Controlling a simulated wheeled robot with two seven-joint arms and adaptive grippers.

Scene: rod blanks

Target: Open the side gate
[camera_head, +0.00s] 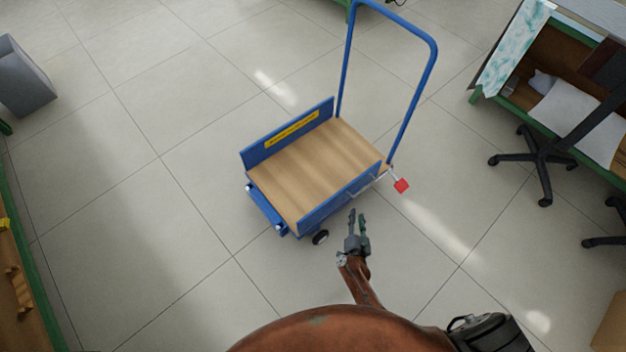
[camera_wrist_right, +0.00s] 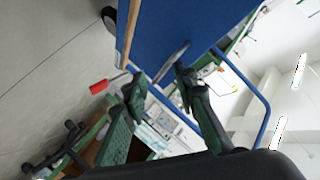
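A blue cart (camera_head: 318,170) with a wooden deck stands on the floor. Its near side gate (camera_head: 338,200) is a blue panel standing upright along the deck edge. A thin metal bar with a red end (camera_head: 401,185) sticks out by the gate's right end. My right gripper (camera_head: 357,213) is open and empty, just outside the near gate. In the right wrist view, the open fingers (camera_wrist_right: 160,83) point towards the blue panel (camera_wrist_right: 190,30) and a metal handle (camera_wrist_right: 174,62) on it; contact cannot be told. The red end (camera_wrist_right: 98,87) shows there too. My left gripper is out of view.
The far panel (camera_head: 290,130) with a yellow label stands upright. A tall blue push handle (camera_head: 430,75) rises at the cart's right end. An office chair (camera_head: 545,160) and a green-framed bench (camera_head: 485,93) stand at right. Floor left of the cart is clear.

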